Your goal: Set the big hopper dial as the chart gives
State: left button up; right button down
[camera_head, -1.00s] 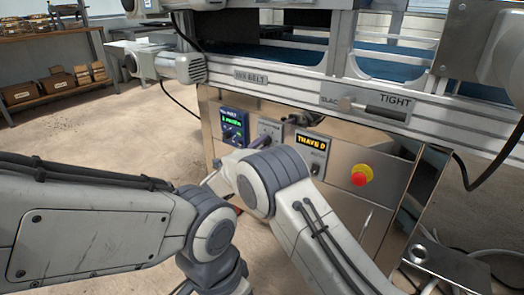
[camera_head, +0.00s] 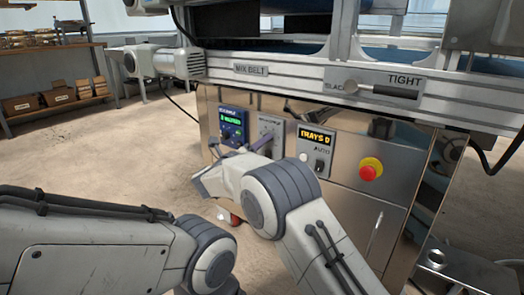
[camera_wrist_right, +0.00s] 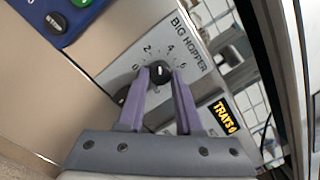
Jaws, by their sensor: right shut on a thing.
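The big hopper dial (camera_wrist_right: 160,72) is a small black round knob with a light pointer mark. It sits on a grey plate (camera_wrist_right: 189,48) lettered BIG HOPPER, with the numbers 0, 2, 4 and 6 around it. My right gripper (camera_wrist_right: 160,76) has its two purple fingers closed on the knob, one on each side. The exact pointer reading is too small to tell. In the head view the plate (camera_head: 270,128) shows behind my right gripper (camera_head: 258,140), and my wrist hides part of the area. My left arm shows at lower left, but its gripper is out of frame. No chart is clear here.
A blue control panel (camera_head: 232,128) is left of the plate. A TRAYS display (camera_head: 316,138) with a knob and a red stop button (camera_head: 371,168) are to the right. The machine's belt rail (camera_head: 290,80) runs above. Shelves with boxes (camera_head: 55,97) stand far left.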

jog(key=shift+s+a+f+m+b, duration=0.1)
jog(key=shift+a+m+b, duration=0.05)
jog(key=shift+m+b, duration=0.25)
jog(key=c, duration=0.6)
grip_release()
